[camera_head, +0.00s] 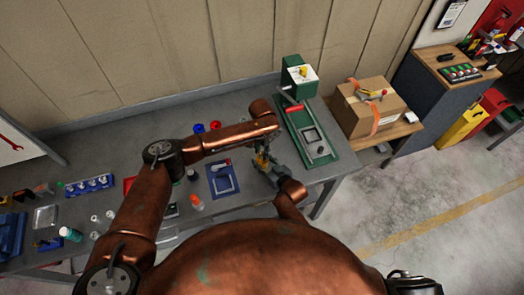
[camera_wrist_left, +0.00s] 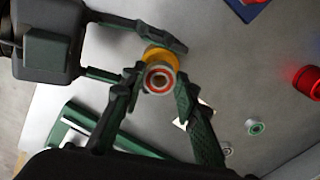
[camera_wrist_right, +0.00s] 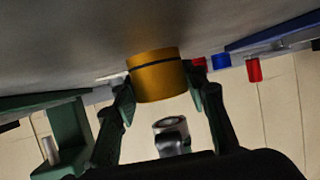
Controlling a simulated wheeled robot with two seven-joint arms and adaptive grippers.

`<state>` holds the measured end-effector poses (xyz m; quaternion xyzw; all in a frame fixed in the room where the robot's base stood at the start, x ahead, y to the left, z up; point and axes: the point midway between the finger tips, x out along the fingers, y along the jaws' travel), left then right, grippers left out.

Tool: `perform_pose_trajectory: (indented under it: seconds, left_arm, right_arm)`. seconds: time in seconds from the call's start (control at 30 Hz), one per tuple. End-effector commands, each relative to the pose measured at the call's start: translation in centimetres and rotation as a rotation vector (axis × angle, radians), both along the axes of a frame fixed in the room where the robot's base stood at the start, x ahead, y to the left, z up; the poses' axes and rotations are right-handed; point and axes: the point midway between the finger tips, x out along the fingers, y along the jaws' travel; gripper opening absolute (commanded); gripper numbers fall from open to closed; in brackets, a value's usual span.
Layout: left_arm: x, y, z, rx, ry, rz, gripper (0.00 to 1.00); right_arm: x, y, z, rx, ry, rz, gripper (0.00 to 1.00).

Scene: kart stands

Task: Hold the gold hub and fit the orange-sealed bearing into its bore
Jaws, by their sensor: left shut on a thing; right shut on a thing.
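The gold hub (camera_wrist_right: 157,78) is between the fingers of my right gripper (camera_wrist_right: 160,88), which is shut on it. It also shows in the left wrist view (camera_wrist_left: 156,53), where my right gripper comes in from the left. The orange-sealed bearing (camera_wrist_left: 159,79), a pale ring with an orange-red band, is between the fingertips of my left gripper (camera_wrist_left: 158,85), shut on it. The bearing lies in front of the hub, roughly in line with it. In the head view both grippers meet above the bench (camera_head: 264,163), the parts small.
A blue tray (camera_head: 234,187) lies left of the grippers. A green fixture (camera_head: 325,157) lies to the right, with a cardboard box (camera_head: 365,110) beyond. A small green-sealed ring (camera_wrist_left: 256,127) and a red cylinder (camera_wrist_left: 311,82) stand on the grey bench.

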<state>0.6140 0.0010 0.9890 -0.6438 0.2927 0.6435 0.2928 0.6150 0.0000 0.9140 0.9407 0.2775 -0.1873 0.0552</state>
Motion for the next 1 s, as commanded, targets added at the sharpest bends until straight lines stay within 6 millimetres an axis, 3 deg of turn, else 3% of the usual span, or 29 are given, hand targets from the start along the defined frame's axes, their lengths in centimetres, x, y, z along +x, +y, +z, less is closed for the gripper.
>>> perform_pose_trajectory:
  seconds: [0.9,1.0]
  left_arm:
    - [-0.1,0.0,-3.3,-0.001,0.002,-0.001,0.02]
    - [0.0,0.0,-3.0,-0.001,0.000,-0.002,0.02]
  right_arm:
    - [0.0,0.0,0.0,0.001,0.001,0.001,0.05]
    - [0.0,0.0,0.0,0.001,0.001,0.001,0.05]
